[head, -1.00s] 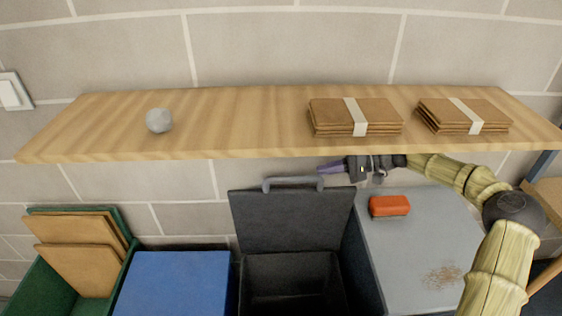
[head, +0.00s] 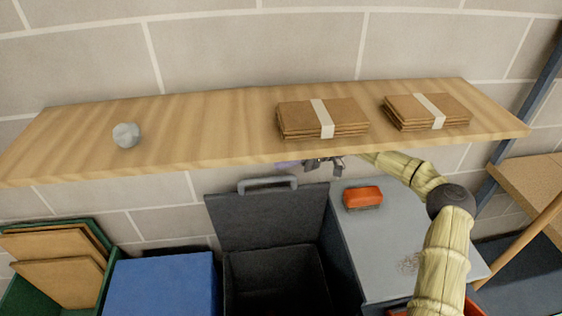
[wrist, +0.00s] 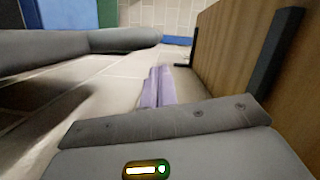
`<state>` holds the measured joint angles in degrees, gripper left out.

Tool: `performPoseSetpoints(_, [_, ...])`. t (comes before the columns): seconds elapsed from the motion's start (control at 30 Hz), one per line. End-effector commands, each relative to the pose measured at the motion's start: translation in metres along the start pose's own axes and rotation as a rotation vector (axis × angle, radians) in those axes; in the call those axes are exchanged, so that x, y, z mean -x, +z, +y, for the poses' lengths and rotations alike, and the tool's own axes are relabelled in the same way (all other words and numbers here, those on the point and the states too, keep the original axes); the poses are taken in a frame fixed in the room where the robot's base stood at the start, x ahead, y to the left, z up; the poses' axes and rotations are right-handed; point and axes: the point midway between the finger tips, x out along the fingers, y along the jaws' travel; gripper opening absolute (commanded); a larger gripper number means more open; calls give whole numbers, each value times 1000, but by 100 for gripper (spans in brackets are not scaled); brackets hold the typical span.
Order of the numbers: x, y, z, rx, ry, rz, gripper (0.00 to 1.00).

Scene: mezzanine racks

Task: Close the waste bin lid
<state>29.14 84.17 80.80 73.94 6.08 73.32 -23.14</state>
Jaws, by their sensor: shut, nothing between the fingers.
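The dark waste bin (head: 276,280) stands open, its inside empty as far as I see. Its lid (head: 268,216) stands upright against the wall, with a grey bar handle (head: 267,183) along its top edge. My gripper (head: 287,163) is shut and empty, just above and behind the right part of the handle; the shelf's front edge partly hides it. In the wrist view the purple fingers (wrist: 157,78) are together. A grey bar at the left, probably the handle (wrist: 80,42), is apart from them.
A wooden shelf (head: 215,135) hangs close over my gripper, with two cardboard bundles and a grey lump on it. A grey counter (head: 385,230) with an orange block (head: 362,197) is right of the bin. A blue box (head: 160,285) and green crate (head: 98,232) stand left.

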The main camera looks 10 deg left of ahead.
Motion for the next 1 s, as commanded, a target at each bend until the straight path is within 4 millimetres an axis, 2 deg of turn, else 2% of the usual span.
performPoseSetpoints(0.03, [-12,0,-2,-1,-4,-9,0])
performPoseSetpoints(0.2, [-46,0,-3,0,-5,-14,0])
performPoseSetpoints(0.4, [-75,0,-2,0,-4,-13,0])
performPoseSetpoints(0.57, [-82,0,-1,0,-3,-9,0])
performPoseSetpoints(1.0, [-79,2,0,7,2,-4,0])
